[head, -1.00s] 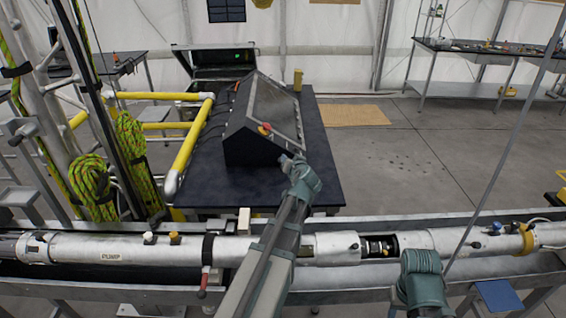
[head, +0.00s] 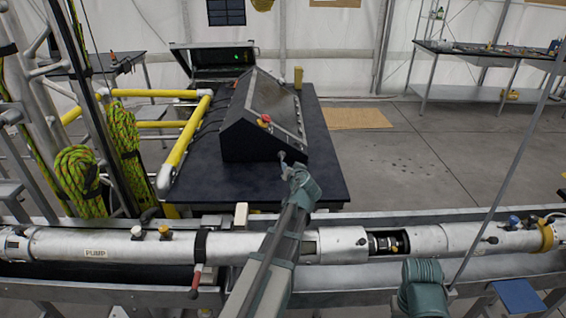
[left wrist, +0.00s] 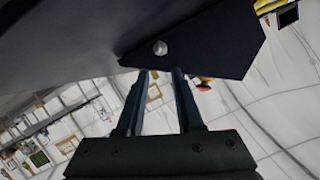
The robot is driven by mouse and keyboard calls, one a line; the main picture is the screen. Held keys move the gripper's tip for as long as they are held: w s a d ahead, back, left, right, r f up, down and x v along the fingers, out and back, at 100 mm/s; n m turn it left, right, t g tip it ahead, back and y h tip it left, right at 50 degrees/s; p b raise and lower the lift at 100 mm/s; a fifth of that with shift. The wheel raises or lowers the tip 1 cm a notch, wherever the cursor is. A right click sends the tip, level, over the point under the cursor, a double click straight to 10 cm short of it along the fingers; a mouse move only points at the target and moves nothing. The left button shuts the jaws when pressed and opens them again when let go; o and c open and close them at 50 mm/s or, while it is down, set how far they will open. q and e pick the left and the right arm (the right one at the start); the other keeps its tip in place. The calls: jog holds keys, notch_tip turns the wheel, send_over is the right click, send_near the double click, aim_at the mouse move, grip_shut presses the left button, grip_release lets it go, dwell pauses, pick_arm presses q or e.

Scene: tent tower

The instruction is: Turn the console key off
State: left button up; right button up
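The black sloped console (head: 250,135) stands on a dark table, with a red emergency button (head: 264,120) on its near top edge. My left gripper (head: 283,158) is at the console's near side, low and toward the right. In the left wrist view, a small round silver key or knob (left wrist: 160,47) sits on the console's dark side panel (left wrist: 215,45). My left gripper's two fingers (left wrist: 161,76) are apart, one to each side below the knob, with nothing visible between them. Its turned position cannot be read. My right gripper is out of view; only part of that arm shows.
A long white pipe labelled PUMP (head: 95,253) runs across the front in a metal trough, under my left arm. Yellow rails (head: 187,140) and coiled green rope (head: 78,180) stand left of the console. The floor to the right is open.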

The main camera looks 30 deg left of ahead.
aim_at(282, 159)
pick_arm(q)
jog(key=b+x, duration=0.4)
jog(key=x, duration=0.9)
jog(key=shift+w+a, duration=0.15)
jog(key=shift+a, duration=0.05)
grip_shut()
dwell(0.9)
